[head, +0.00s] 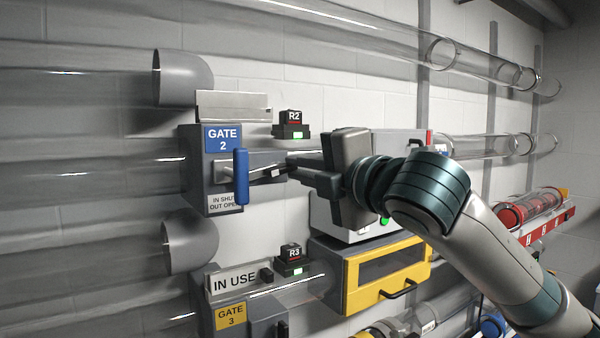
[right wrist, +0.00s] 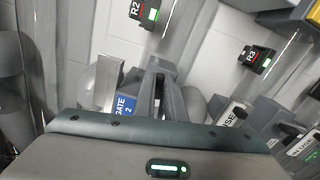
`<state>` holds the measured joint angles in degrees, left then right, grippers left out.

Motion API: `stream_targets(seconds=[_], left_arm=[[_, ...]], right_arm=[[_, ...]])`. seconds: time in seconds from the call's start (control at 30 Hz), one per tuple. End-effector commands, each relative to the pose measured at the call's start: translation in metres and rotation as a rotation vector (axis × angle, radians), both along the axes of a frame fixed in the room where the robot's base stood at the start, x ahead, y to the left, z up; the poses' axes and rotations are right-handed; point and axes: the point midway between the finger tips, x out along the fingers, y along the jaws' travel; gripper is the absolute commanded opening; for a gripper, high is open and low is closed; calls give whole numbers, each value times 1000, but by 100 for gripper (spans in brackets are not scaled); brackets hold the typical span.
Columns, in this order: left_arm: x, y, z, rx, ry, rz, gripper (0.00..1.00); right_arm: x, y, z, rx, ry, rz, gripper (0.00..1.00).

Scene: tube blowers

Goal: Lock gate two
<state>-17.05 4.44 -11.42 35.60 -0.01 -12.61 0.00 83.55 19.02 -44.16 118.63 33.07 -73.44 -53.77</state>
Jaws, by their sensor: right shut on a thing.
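The gate two box (head: 193,170) is on the wall at the left, with a blue GATE 2 label (head: 222,138) and an upright blue handle (head: 241,177) on its front. A label below reads IN SHUT, OUT OPEN, partly covered. My right gripper (head: 291,170) is just right of the handle, shut on a thin dark bar (head: 268,174) at the box's front. The fingers hide part of the bar. In the right wrist view the fingers (right wrist: 160,90) are close together beside the GATE 2 label (right wrist: 123,106). My left gripper is not in view.
A blank metal plate (head: 233,106) stands on top of gate two. The R2 unit (head: 291,126) shows a green light nearby. Below are gate three (head: 231,316) with its IN USE plate (head: 235,281), the R3 unit (head: 290,260) and a yellow-framed box (head: 351,283). Clear tubes cross the wall.

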Motion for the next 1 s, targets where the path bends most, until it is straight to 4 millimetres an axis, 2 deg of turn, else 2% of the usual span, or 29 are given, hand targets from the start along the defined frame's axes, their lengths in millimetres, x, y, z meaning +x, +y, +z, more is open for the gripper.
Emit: stream_targets(seconds=[0.4, 0.87, 0.9, 0.93, 1.0], left_arm=[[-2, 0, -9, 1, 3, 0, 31], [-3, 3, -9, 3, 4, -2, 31], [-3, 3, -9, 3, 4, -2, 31], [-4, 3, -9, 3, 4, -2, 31], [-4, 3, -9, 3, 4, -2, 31]], right_arm=[[0, -1, -4, 155, 112, -1, 0], [1, -1, -4, 166, 122, -1, 0], [1, -1, -4, 165, 121, -1, 20], [1, -1, -4, 165, 121, -1, 27], [1, -1, -4, 165, 121, 0, 29]])
